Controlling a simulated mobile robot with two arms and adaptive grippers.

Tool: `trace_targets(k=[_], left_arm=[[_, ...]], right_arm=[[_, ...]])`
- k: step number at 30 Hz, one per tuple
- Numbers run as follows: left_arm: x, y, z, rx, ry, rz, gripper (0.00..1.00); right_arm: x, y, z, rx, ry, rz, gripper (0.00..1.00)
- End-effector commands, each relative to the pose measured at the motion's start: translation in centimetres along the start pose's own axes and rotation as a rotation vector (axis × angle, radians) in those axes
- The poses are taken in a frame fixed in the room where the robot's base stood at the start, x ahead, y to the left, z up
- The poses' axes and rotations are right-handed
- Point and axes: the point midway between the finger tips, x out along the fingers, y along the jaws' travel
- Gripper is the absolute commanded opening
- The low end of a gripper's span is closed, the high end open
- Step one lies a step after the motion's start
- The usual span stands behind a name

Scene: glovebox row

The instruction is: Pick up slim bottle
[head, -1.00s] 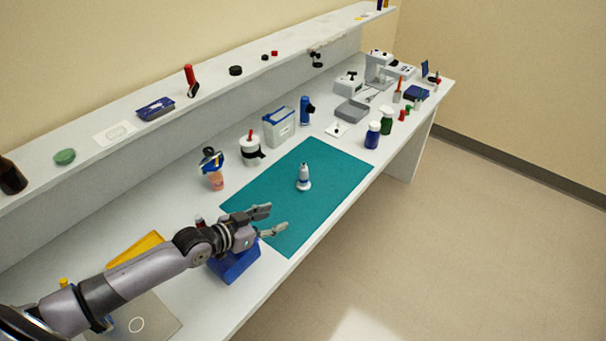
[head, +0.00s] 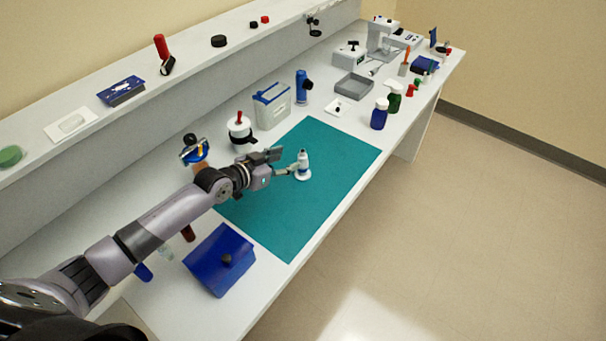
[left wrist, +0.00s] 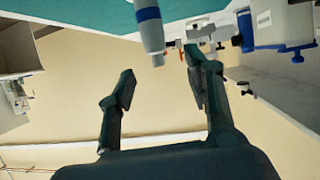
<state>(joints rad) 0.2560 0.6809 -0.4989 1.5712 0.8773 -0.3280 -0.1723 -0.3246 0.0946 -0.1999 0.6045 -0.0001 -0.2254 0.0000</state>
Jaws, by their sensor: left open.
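The slim bottle (head: 303,166), white with a blue band, stands upright on the teal mat (head: 325,150). My left gripper (head: 283,162) is open and just to the left of the bottle, its fingers pointing toward it. In the left wrist view the bottle (left wrist: 150,26) shows at the top, beyond the fingertips of the open left gripper (left wrist: 160,72). Nothing is between the fingers. I cannot tell whether a finger touches the bottle. My right gripper is not in view.
A blue box (head: 219,262) stands near the bench's front edge. A white pot with a dark band (head: 240,130) and a lidded container (head: 272,106) stand behind the mat. A blue bottle (head: 379,115) stands beyond its far right. The mat's front half is clear.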

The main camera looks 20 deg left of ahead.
Motion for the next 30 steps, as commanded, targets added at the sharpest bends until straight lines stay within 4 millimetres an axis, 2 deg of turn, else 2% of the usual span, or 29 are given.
trace_targets(k=[1, 3, 7, 10, 14, 18, 22, 28, 30], left_arm=[[1.1, 0.0, 0.3, -0.001, 0.004, 0.0, 0.47], [1.9, 0.0, 0.3, -0.001, 0.002, 0.0, 0.47], [2.6, 0.0, 0.0, 0.001, 0.001, 0.0, 0.47], [3.3, 0.2, 0.0, -0.001, 0.001, 0.001, 0.47], [5.4, 0.7, -0.2, -0.002, 0.003, 0.002, 0.47], [7.2, 0.6, -0.1, 0.0, 0.001, 0.0, 0.47], [7.8, 0.7, -0.4, 0.001, 0.001, 0.001, 0.47], [7.8, 0.7, -0.5, 0.001, 0.0, 0.0, 0.47], [7.8, 0.7, -0.5, 0.001, 0.0, 0.0, 0.43]], right_arm=[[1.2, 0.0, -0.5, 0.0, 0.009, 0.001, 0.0], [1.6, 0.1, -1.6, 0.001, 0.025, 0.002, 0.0], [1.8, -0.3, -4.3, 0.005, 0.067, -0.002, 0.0], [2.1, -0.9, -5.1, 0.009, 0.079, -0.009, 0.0], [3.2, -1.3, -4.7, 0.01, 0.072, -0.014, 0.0], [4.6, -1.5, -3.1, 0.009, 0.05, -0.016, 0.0], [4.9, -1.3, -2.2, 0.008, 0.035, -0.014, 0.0], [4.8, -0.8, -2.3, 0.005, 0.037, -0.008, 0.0], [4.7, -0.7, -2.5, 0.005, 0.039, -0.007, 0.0]])
